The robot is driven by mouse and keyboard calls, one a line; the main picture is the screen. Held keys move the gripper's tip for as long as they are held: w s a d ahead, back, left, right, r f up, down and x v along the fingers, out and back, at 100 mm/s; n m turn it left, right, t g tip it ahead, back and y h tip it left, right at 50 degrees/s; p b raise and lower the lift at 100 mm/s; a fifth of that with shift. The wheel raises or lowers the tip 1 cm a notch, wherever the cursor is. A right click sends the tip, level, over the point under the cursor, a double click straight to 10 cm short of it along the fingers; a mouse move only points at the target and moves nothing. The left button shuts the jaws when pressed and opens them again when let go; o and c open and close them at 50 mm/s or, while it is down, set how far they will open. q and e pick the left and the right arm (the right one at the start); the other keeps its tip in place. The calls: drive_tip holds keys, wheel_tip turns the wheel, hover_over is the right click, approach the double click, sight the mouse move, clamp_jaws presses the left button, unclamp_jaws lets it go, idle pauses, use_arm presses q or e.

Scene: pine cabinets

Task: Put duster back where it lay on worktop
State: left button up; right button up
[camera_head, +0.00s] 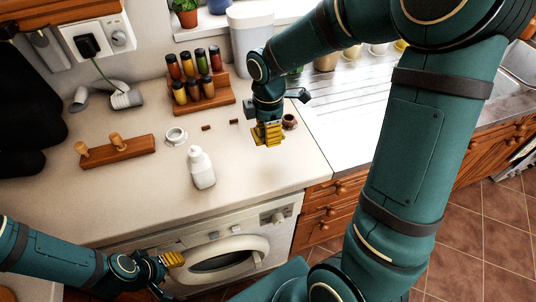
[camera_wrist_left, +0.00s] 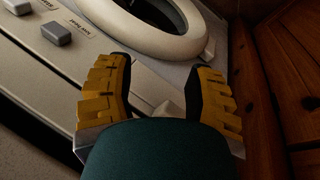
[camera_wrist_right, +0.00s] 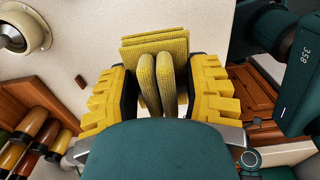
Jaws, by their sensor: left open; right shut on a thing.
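The duster (camera_wrist_right: 155,46) is a yellow, ribbed, folded cloth in the right wrist view, pinched between the yellow fingers of my right gripper (camera_wrist_right: 162,88). In the head view my right gripper (camera_head: 268,132) points down above the right part of the pale worktop (camera_head: 120,202). There its yellow fingers and the yellow duster are hard to tell apart. I cannot tell whether the duster touches the worktop. My left gripper (camera_head: 174,259) is open and empty, low in front of the washing machine (camera_head: 145,244); its spread fingers show in the left wrist view (camera_wrist_left: 158,78).
A spice rack (camera_head: 205,105) with several jars stands behind. A white bottle (camera_head: 201,168), a wooden peg block (camera_head: 117,152), a white ring-shaped item (camera_head: 176,136) and a small brown pot (camera_head: 290,121) stand around. The front left worktop is clear.

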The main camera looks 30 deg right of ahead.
sight(268, 157)
wheel_tip(268, 157, down, 8)
drive_tip(key=shift+f+b, duration=0.2)
drive_tip(key=shift+b, duration=0.65)
drive_tip(key=shift+f, duration=0.15)
drive_tip(key=o, duration=1.2)
drive_tip(key=shift+r, duration=0.45)
wheel_tip(268, 157, up, 11)
drive_tip(key=p, duration=0.2)
drive_tip(key=shift+r+p, duration=0.2)
drive_tip(key=shift+p, duration=0.1)
